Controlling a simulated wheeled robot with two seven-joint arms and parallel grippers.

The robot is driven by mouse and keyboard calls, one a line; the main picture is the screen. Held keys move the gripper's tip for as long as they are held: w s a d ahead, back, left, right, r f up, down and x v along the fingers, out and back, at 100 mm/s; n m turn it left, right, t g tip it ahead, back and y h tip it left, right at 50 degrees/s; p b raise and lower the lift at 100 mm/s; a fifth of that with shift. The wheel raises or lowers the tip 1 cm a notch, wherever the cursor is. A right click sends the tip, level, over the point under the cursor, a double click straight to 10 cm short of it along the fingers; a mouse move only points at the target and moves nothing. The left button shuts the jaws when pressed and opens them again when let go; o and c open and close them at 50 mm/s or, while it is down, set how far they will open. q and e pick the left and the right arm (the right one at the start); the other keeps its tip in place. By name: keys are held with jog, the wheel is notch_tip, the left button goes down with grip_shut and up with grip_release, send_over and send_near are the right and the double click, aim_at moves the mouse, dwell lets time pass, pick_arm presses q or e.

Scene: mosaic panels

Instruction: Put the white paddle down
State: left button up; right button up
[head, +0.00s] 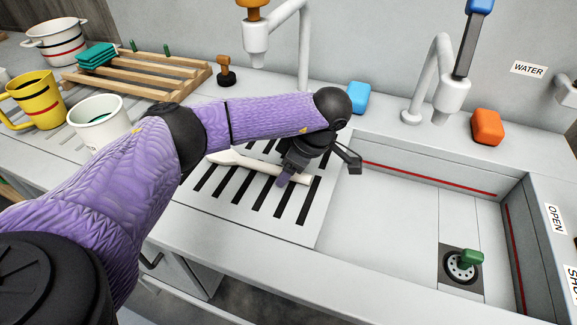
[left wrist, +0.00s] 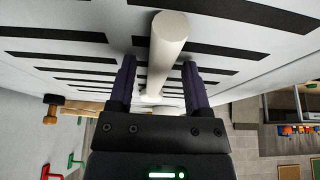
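The white paddle (head: 250,164) lies on the slotted drainboard (head: 213,203) left of the sink in the head view. Its broader end points left and its handle end lies under my left gripper (head: 290,176). In the left wrist view the white handle (left wrist: 168,45) runs between the two dark fingers of my left gripper (left wrist: 160,65). Thin gaps show between the handle and both fingers, so the gripper is open around it. Part of the handle is hidden behind the gripper in the head view. My right gripper is not in view.
The sink basin (head: 390,215) is right of the drainboard, with a green-handled drain plug (head: 470,257). A white mug (head: 99,122), yellow mug (head: 35,98) and wooden rack (head: 140,75) stand left. Faucets (head: 437,80) and blue (head: 358,98) and orange (head: 487,127) blocks line the back.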

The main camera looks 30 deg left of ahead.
pick_arm(q)
jog(key=shift+r, duration=0.15)
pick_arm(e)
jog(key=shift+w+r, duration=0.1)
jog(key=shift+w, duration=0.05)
pick_arm(q)
jog(key=p+v, duration=0.3)
jog(key=v, duration=0.9)
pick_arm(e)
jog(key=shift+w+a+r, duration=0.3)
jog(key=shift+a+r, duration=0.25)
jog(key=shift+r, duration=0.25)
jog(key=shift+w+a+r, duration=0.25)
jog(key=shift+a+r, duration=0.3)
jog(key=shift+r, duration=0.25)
